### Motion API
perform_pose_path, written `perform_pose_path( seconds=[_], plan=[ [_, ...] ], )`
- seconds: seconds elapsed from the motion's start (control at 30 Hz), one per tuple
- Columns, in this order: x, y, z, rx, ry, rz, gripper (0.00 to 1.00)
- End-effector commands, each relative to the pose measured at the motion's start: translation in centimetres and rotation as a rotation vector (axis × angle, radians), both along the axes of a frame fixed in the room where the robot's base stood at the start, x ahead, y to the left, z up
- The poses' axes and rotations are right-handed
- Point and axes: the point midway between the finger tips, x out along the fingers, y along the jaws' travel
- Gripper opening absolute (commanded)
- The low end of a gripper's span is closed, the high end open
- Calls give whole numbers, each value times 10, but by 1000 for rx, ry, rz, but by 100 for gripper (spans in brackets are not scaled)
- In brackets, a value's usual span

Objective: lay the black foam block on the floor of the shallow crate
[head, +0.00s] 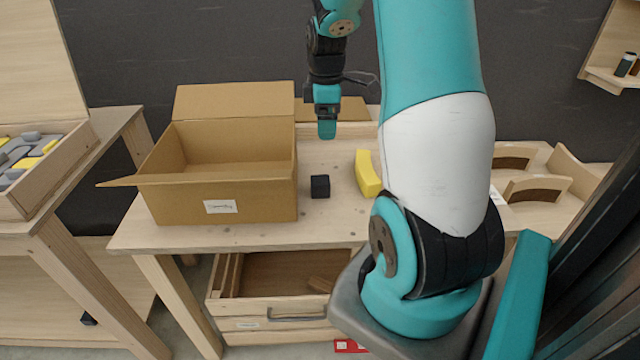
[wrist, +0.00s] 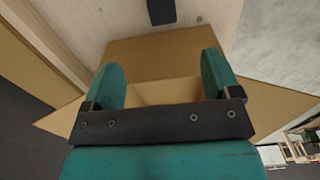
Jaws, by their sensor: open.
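The black foam block (head: 320,187) is a small dark cube on the wooden table, just right of the open cardboard box. A dark block that looks the same shows at the top edge of the wrist view (wrist: 161,11). My gripper (head: 327,130) hangs above the table, behind the block and apart from it. In the wrist view its two teal fingers (wrist: 162,75) are spread with nothing held between them. A wooden crate (head: 52,180) with low sides, holding grey and yellow pieces, stands on the left table; I cannot tell whether it is the shallow crate.
The tall cardboard box (head: 250,205) has raised flaps and fills the table's left. A yellow block (head: 367,172) stands right of the black block. An open drawer (head: 285,310) juts out below. Another cardboard piece (head: 350,112) is behind my gripper. Wooden holders (head: 535,188) stand at right.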

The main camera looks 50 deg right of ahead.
Motion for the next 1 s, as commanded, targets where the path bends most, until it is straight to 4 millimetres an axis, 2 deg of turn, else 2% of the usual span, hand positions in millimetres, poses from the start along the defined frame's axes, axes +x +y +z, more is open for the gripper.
perform_pose_path(
  seconds=[0.1, 0.5, 0.6, 0.83, 1.0],
  plan=[
    [-3, -8, -16, -1, 10, 6, 83],
    [-3, -5, -102, 0, 9, 8, 83],
    [-3, -5, -115, 0, 8, 8, 83],
    [-3, -4, -132, -1, 7, 8, 83],
    [-4, 1, -159, 1, 8, 7, 83]
  ],
)
